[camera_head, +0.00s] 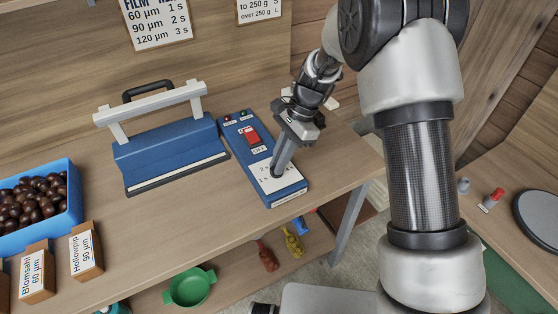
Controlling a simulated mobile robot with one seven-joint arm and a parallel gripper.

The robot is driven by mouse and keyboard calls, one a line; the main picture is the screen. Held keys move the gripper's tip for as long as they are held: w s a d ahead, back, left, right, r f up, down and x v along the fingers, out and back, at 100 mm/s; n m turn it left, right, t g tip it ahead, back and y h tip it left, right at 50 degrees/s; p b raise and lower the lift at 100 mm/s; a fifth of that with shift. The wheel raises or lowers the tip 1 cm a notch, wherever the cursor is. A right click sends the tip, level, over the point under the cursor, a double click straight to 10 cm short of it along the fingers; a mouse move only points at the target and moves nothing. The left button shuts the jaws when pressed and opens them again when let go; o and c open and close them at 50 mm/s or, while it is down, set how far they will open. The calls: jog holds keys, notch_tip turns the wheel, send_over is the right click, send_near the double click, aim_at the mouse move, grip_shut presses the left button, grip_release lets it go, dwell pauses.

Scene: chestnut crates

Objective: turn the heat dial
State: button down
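A blue control box (230,130) lies on the wooden bench beside a blue bag sealer (170,157). The heat dial itself is hidden or merges with the dark fingertips. I cannot tell whether the fingers touch or grip it.
A blue crate (66,222) of chestnuts stands at the left, with labelled boxes including Hollowpip (87,250) in front. A film chart (157,20) hangs on the wall. A green pot (190,287) and bottles sit on the lower shelf.

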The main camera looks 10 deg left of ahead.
jog(key=shift+n, duration=0.3)
jog(key=shift+w+r+n+g+h+p, duration=0.1)
jog(key=shift+n+g+h+p, duration=0.2)
jog(key=shift+n+g+p, duration=0.5)
jog(key=n+h, duration=0.1)
jog(key=n, duration=0.3)
jog(key=shift+a+p, duration=0.2)
jog(key=shift+p, duration=0.2)
jog(key=n+h, duration=0.1)
jog(key=n, duration=0.1)
jog(key=n+h, duration=0.1)
jog(key=n, duration=0.2)
jog(key=shift+w+a+n+p, duration=0.1)
jog(key=shift+a+n+p, duration=0.05)
jog(key=shift+n+p, duration=0.2)
jog(key=shift+h, duration=0.3)
jog(key=c, duration=1.8)
grip_release()
